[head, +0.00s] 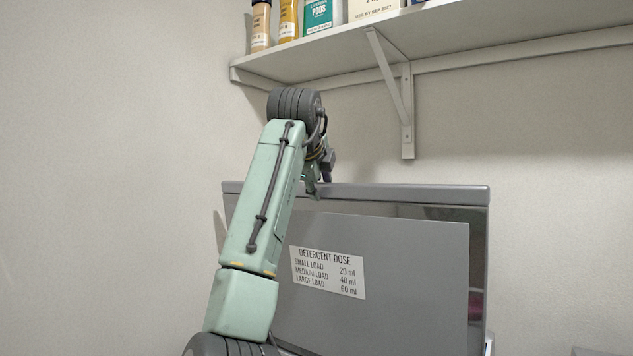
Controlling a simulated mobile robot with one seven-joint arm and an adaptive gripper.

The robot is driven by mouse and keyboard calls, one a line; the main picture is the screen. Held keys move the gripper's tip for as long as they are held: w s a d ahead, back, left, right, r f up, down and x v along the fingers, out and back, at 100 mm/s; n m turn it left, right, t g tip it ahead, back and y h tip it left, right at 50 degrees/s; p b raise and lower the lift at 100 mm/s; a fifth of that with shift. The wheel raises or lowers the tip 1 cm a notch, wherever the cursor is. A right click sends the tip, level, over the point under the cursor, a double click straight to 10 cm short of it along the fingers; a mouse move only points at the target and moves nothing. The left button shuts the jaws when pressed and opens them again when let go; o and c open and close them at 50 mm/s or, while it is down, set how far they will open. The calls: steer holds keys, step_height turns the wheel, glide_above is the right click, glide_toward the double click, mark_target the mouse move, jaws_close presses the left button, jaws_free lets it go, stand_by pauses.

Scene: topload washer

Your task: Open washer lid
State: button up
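The washer lid (400,250) stands raised and close to upright in the head view. Its grey face carries a white detergent dose label (328,272). My gripper (316,187) is at the lid's top edge, left of its middle. My own arm covers part of the lid's left side and most of the gripper. I cannot tell whether the fingers touch the lid or whether they are open or shut. The washer's body and tub are below the picture or hidden.
A wall shelf (480,38) with a bracket (392,85) hangs above the lid. Several bottles and boxes, including a teal box (318,15), stand on it. Bare wall is behind and to both sides. A pale surface (592,351) shows at the bottom right.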

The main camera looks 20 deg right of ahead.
steer(key=shift+o, duration=0.8)
steer(key=shift+w, duration=0.1)
steer(key=shift+r, duration=0.15)
steer(key=shift+s+a+r, duration=0.15)
steer(key=shift+s+r, duration=0.05)
steer(key=shift+s, duration=0.2)
steer(key=v, duration=1.1)
